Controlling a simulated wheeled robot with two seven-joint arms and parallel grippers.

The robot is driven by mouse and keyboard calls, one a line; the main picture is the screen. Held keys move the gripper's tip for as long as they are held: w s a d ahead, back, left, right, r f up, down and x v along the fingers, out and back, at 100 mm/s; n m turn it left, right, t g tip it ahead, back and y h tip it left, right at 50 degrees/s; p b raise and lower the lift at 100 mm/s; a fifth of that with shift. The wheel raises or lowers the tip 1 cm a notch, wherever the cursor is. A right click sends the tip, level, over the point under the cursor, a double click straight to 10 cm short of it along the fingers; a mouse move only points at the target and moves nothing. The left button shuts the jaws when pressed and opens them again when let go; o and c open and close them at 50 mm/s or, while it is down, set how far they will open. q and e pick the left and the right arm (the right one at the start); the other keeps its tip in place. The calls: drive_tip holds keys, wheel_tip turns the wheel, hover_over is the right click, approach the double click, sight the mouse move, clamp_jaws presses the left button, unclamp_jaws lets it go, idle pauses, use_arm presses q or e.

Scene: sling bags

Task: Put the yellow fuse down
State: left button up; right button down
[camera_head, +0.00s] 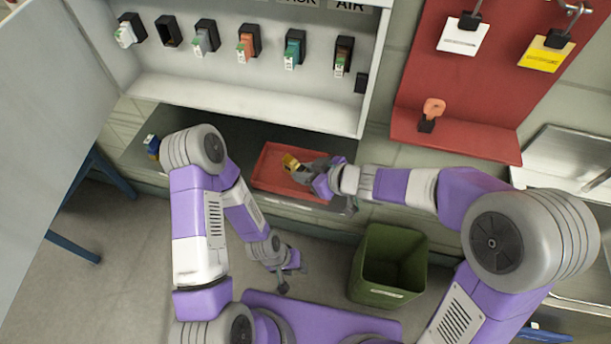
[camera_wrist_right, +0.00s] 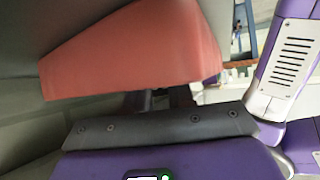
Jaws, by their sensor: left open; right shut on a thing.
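The yellow fuse (camera_head: 290,161) is in my right gripper (camera_head: 300,171), over the red tray (camera_head: 268,183) on the bench. The right gripper is shut on it; whether the fuse touches the tray floor I cannot tell. In the right wrist view the tray's red wall (camera_wrist_right: 140,55) fills the upper middle in front of the gripper. The fingers (camera_wrist_right: 165,100) show only in part there, and the fuse is hidden. My left gripper (camera_head: 293,278) is open and empty, low in front of the bench.
A blue and yellow item (camera_head: 151,146) stands at the bench's left end. Several fuse holders (camera_head: 248,42) line the open cabinet behind. A green bin (camera_head: 388,268) stands on the floor in front. A red board (camera_head: 460,90) with tags and an orange piece (camera_head: 433,108) is at right.

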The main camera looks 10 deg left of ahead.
drive_tip(key=shift+r, duration=0.1)
drive_tip(key=shift+f, duration=0.2)
drive_tip(key=c, duration=1)
unclamp_jaws()
